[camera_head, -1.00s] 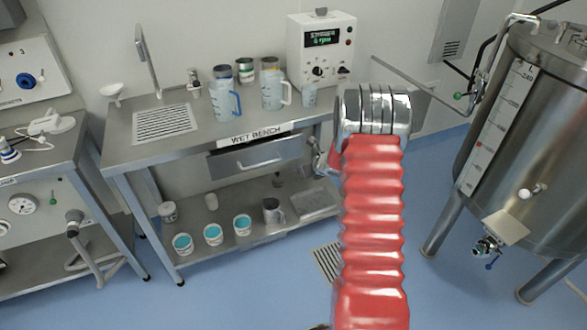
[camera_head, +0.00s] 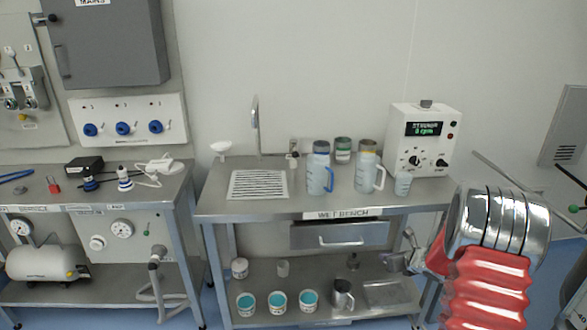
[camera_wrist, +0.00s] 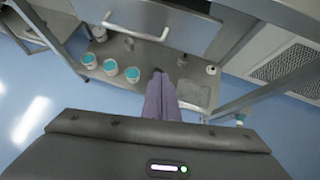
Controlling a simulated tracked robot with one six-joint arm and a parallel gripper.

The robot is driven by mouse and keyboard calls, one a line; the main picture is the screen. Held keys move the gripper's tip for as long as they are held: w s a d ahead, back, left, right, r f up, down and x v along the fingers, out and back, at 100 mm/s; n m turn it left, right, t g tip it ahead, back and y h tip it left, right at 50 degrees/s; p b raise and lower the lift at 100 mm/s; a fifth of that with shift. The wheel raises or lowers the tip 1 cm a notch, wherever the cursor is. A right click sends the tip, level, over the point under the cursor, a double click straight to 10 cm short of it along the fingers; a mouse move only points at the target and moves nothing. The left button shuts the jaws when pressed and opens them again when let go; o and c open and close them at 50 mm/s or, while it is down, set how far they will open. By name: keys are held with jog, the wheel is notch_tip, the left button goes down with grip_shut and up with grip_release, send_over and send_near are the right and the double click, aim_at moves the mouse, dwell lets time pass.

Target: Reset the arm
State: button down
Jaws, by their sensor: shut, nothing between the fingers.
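My arm, with a red ribbed sleeve and a shiny metal joint, reaches in at the lower right of the head view. My gripper (camera_head: 394,262) is small and partly hidden there, in front of the wet bench (camera_head: 212,206). In the wrist view my gripper (camera_wrist: 158,75) has its purple-grey fingers together, shut and empty, pointing toward the bench's lower shelf (camera_wrist: 188,78). The fingers appear apart from the things on the shelf.
The lower shelf holds teal-filled tubs (camera_head: 278,301) and a metal jug (camera_head: 342,295). A drawer (camera_head: 340,235) sits below the top. Another bench (camera_head: 90,206) stands left.

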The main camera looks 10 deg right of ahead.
jog(key=s+a+r+n+g+y, duration=0.2)
jog(key=s+a+r+n+g, duration=0.1)
jog(key=s+a+n, duration=0.5)
jog(key=s+a+r+n+g+y, duration=0.25)
jog(key=s+a+n, duration=0.35)
jog(key=a+n, duration=0.4)
jog(key=s+a+r+n+h, duration=0.1)
jog(key=s+a+r+n, duration=0.3)
jog(key=s+r+n, duration=0.1)
jog(key=s+a+r+n+h, duration=0.2)
jog(key=s+a+r+n, duration=0.2)
jog(key=s+r+n, duration=0.2)
jog(key=s+a+r+n+t+h, duration=0.1)
jog(key=s+a+r+n, duration=0.3)
jog(key=s+r, duration=0.5)
jog(key=shift+s+n+h, duration=0.55)
jog(key=shift+n+h, duration=0.1)
jog(key=shift+n, duration=0.35)
